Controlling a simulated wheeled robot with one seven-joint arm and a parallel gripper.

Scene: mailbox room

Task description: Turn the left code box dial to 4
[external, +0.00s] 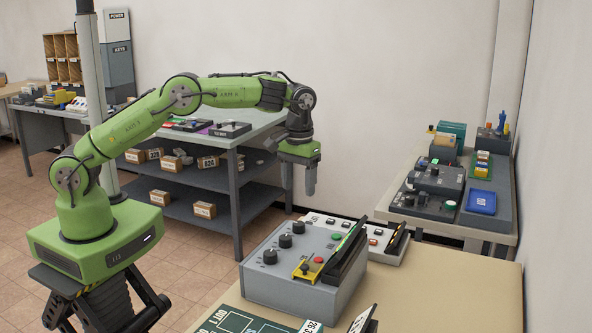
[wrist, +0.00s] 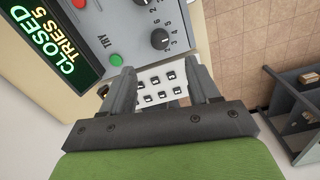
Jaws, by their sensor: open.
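The grey code box (external: 320,288) stands on the table with three black dials in a row on its sloping face. The left dial (external: 299,227), the far one in the external view, also shows in the wrist view (wrist: 160,39) with numbers around it. Its setting is too small to tell. The box's display (wrist: 45,45) reads CLOSED, TRIES 5. A green button (wrist: 116,60) and a red button (wrist: 79,3) are between display and dials. My gripper (external: 310,190) points down above and behind the box. In the wrist view its open fingers (wrist: 163,85) are empty and apart from the dial.
A white panel (wrist: 150,83) with several dark buttons lies beyond the box, below my fingers. A side table (external: 500,228) at right holds several devices. A grey shelf table (external: 238,190) with boxes stands behind my arm. Plain walls enclose the back and right.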

